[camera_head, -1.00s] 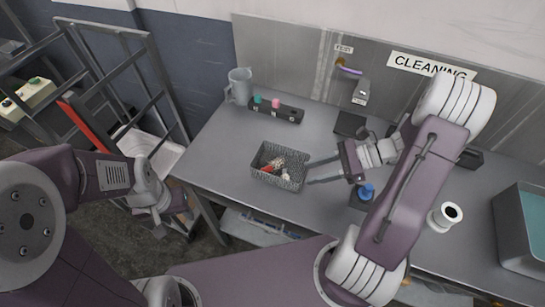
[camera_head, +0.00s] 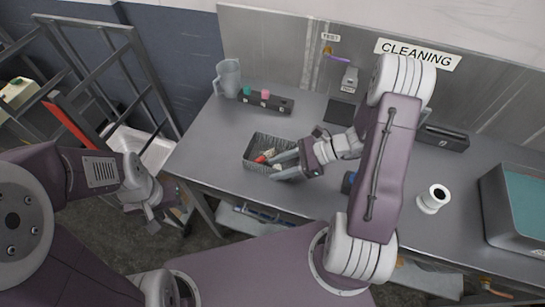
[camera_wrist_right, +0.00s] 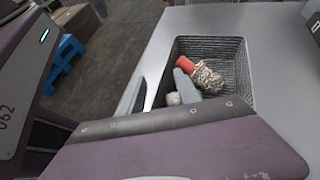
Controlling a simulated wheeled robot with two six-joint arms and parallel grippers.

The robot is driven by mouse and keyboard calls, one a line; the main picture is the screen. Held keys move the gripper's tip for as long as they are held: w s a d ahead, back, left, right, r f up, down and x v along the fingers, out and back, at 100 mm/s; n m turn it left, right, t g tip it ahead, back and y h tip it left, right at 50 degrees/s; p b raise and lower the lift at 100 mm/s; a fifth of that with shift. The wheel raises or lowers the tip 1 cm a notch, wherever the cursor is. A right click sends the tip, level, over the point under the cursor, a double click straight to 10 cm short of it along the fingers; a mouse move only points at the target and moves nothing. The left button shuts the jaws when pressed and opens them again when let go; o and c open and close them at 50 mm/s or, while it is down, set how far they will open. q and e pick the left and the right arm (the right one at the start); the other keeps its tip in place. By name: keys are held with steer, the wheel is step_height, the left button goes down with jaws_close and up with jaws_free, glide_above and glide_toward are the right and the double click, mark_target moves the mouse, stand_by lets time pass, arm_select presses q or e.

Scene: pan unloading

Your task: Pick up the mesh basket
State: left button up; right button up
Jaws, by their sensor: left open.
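The mesh basket (camera_head: 252,160), a dark grey rectangular wire basket, stands on the grey table and also shows in the right wrist view (camera_wrist_right: 240,75). It holds a red-handled brush (camera_head: 264,157) and a small pale item. My right gripper (camera_head: 284,166) is at the basket's right end with its two fingers apart. My left gripper (camera_head: 152,208) is open and empty, low at the left beside the table.
A grey pitcher (camera_head: 228,78) and a dark block with coloured pegs (camera_head: 266,102) stand at the back left. A white spool-like cylinder (camera_head: 433,199) and a large grey tub (camera_head: 510,215) are at the right. The table left of the basket is clear.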

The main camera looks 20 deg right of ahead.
steer(key=shift+s, duration=0.1)
jaws_close()
stand_by(1.2)
